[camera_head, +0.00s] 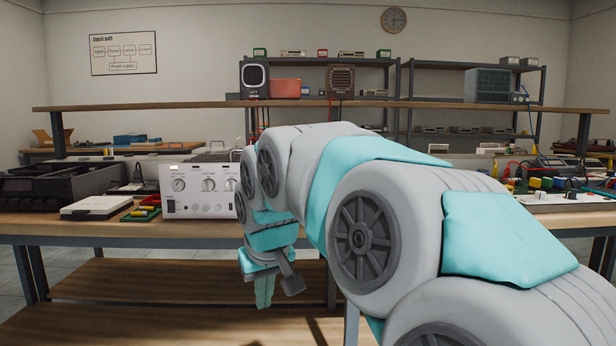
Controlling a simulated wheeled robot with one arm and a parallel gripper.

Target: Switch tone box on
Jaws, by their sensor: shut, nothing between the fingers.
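A white box with a row of round knobs on its front (188,202) stands on the workbench, left of my arm. It may be the tone box, but its lettering is too small to read. Its right end is partly behind my arm. I cannot make out the state of any switch on it. My gripper (264,302) points down in front of the bench's front edge, below and right of the white box and apart from it. Its turquoise fingers are together, with nothing held.
A black open unit (45,188), a flat white case (97,207) and small red and green trays (143,212) lie left of the box. Coloured parts and wires sit on a white board (560,200) at right. A raised shelf (200,105) runs above the bench. My arm hides the bench's middle.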

